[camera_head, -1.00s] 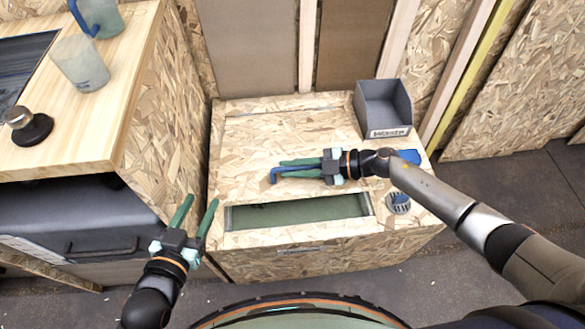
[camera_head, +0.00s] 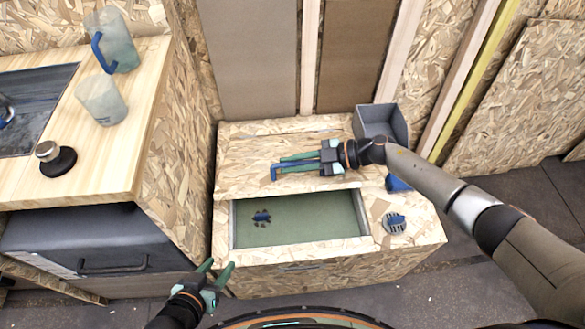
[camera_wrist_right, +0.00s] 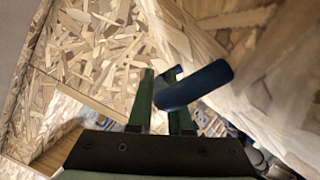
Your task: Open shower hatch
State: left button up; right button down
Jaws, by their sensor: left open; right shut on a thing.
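The shower hatch is an OSB lid (camera_head: 240,155) on top of a low OSB box (camera_head: 330,277). It stands partly open, with a green pan (camera_head: 310,220) showing in the opening in front of it. A blue drain piece (camera_head: 262,216) and dark spots are on the pan. My right gripper (camera_head: 280,165) is over the lid, shut on a blue handle (camera_head: 274,174). In the right wrist view the handle (camera_wrist_right: 195,87) shows at the green fingers (camera_wrist_right: 160,105). My left gripper (camera_head: 217,267) is open and empty, by the box's front left corner.
A grey bin (camera_head: 382,125) stands at the box's back right. A round vented piece (camera_head: 395,223) and a blue object (camera_head: 397,184) are on the right side. A wooden counter (camera_head: 120,150) with two jugs (camera_head: 102,98) is at the left. Floor is free at the right.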

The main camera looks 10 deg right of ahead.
jog(key=shift+w+r+m+p, duration=0.3)
jog(key=shift+w+r+p, duration=0.15)
jog(key=shift+w+r, duration=0.6)
jog(key=shift+s, duration=0.15)
jog(key=c, duration=0.8)
grip_release()
jog(key=shift+c, duration=0.2)
jog(key=p+v, duration=0.1)
jog(key=v, duration=1.1)
jog(key=shift+d+r, duration=0.25)
